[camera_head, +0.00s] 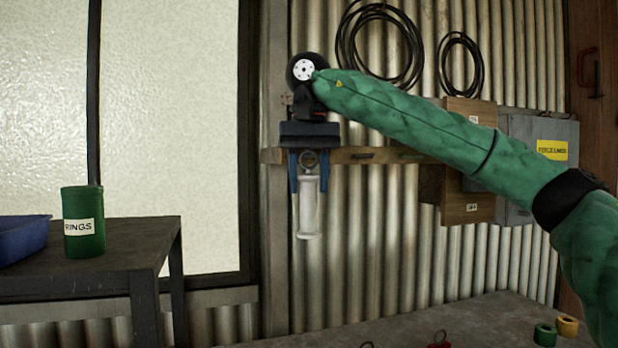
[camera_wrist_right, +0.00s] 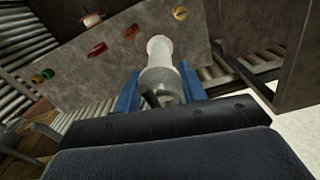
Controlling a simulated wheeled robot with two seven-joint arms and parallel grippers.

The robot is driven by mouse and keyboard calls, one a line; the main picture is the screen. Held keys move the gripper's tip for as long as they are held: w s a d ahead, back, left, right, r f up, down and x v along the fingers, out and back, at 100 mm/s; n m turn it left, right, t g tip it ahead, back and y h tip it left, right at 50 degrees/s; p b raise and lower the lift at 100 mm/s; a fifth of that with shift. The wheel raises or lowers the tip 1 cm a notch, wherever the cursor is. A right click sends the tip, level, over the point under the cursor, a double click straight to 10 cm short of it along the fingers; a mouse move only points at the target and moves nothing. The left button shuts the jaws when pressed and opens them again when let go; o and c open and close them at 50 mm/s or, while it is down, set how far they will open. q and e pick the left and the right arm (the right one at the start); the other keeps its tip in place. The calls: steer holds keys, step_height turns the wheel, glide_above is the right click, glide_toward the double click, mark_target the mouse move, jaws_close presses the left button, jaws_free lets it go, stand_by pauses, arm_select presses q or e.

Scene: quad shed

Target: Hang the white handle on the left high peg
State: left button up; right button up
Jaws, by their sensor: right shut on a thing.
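The white handle (camera_head: 309,212) hangs down between the blue fingers of my right gripper (camera_head: 308,172), with a ring-shaped top at finger level. My right gripper is shut on it, in front of the left end of a wooden rail (camera_head: 385,154) on the corrugated wall. In the right wrist view the handle (camera_wrist_right: 160,52) points away between the blue fingers (camera_wrist_right: 160,92), with a grey metal part near its base. The gripper hides the rail behind it. A short dark piece (camera_head: 362,155) shows on the rail right of the gripper; I cannot tell whether it is a peg. My left gripper is out of view.
A bench (camera_head: 445,324) below the rail holds a green roll (camera_head: 545,334), a yellow roll (camera_head: 568,326) and red items (camera_head: 440,341). A dark table (camera_head: 120,240) at left bears a green can (camera_head: 83,222) and a blue tray (camera_head: 22,242).

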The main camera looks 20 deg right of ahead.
mark_target(308, 151)
stand_by(0.3)
steer(key=o, duration=1.1)
steer(key=shift+r, duration=0.15)
steer(key=shift+r+b, duration=0.75)
steer(key=shift+r, duration=3)
